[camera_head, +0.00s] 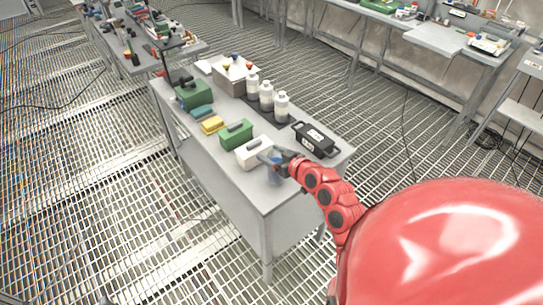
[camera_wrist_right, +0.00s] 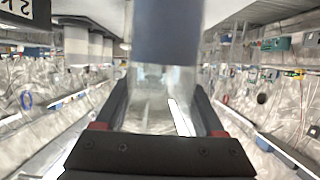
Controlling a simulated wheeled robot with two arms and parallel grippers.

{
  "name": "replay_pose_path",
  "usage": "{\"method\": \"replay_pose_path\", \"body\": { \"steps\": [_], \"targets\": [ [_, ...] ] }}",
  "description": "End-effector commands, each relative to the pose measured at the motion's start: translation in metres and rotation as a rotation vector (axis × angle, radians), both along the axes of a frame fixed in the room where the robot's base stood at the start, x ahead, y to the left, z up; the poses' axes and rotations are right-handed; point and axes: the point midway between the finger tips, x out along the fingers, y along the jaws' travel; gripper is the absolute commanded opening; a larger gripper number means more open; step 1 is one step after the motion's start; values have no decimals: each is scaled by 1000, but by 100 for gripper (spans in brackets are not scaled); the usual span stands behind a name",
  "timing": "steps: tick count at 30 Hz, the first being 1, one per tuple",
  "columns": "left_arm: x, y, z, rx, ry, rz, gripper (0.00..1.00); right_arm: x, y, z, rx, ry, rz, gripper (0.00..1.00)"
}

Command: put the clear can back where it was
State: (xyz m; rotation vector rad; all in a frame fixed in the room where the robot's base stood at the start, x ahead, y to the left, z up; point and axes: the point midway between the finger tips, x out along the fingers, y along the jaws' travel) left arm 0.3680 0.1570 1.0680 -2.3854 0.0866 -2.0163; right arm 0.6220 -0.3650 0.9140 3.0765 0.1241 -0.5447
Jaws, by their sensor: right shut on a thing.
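The clear can (camera_wrist_right: 160,92) with a dark blue band is between the fingers of my right gripper (camera_wrist_right: 165,112), and fills the middle of the right wrist view. In the head view my right gripper (camera_head: 274,158) is shut on the can (camera_head: 275,174), at the near end of the grey table (camera_head: 266,198), just right of the white box. The can is small there and partly covered by the gripper. I cannot tell if its base touches the table. My left gripper is not in view.
A white handled box (camera_head: 252,153), a green box (camera_head: 236,136) and a yellow one (camera_head: 212,125) line the table's left side. Several white bottles (camera_head: 282,107) stand behind. The near table corner is bare.

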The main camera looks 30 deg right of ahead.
Motion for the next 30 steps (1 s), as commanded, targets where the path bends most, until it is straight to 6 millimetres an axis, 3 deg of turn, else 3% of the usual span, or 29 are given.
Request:
{"method": "replay_pose_path", "body": {
  "steps": [4,15,16,21,30],
  "targets": [
    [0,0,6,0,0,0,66,0,0,-16,4,1,-1,0],
    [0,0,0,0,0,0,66,0,0,-21,0,-2,-1,0],
    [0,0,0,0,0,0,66,0,0,-20,0,-2,-1,73],
    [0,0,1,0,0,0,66,0,0,-19,0,-1,-1,100],
    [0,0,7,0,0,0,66,0,0,-15,1,0,0,100]
  ]
}}
